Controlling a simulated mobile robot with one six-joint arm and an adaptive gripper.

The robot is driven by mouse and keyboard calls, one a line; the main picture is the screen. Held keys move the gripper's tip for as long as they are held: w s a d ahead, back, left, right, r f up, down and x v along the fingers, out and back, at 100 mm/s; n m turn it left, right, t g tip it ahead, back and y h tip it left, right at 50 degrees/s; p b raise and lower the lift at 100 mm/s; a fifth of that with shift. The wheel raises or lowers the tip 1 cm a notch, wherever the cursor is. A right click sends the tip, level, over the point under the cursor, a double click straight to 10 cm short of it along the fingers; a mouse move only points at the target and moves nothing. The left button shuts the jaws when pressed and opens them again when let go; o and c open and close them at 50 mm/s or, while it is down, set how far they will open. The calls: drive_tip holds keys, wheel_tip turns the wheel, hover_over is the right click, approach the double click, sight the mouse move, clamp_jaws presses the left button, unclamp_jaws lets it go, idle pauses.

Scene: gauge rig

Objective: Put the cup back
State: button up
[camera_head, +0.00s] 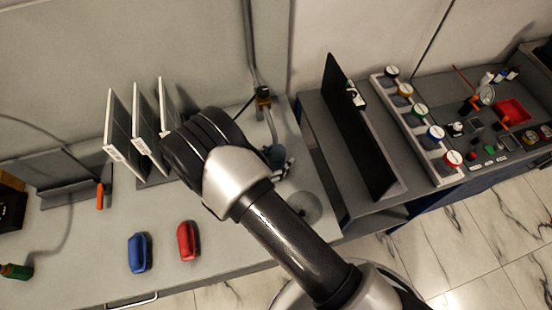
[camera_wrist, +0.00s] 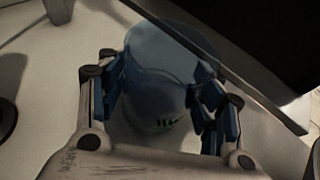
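The cup (camera_wrist: 160,75) is bluish and see-through; in the wrist view it stands between the two blue-padded fingers of my gripper (camera_wrist: 160,90). The pads lie against both its sides, so my gripper appears shut on it. In the head view, a bluish bit of the cup (camera_head: 274,153) shows at my gripper (camera_head: 282,165), beyond my wrist; my arm hides much of that area. I cannot tell whether the cup's base touches the counter.
A pipe with an orange-banded fitting (camera_head: 263,100) stands behind the gripper. A round grey disc (camera_head: 305,208) lies on the counter (camera_head: 80,235). An upright black panel (camera_head: 355,130) is to the right. White-edged plates (camera_head: 125,130), a blue block (camera_head: 139,252) and a red block (camera_head: 187,241) are left.

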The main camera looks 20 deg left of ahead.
drive_tip(key=shift+o, duration=1)
drive_tip(key=shift+r, duration=0.15)
drive_tip(key=shift+s+a+r+p, duration=0.15)
drive_tip(key=shift+s+r+p, duration=0.05)
drive_tip(key=shift+p, duration=0.1)
drive_tip(key=p+v, duration=0.1)
drive_tip(key=v, duration=1)
drive_tip(key=shift+s, duration=0.25)
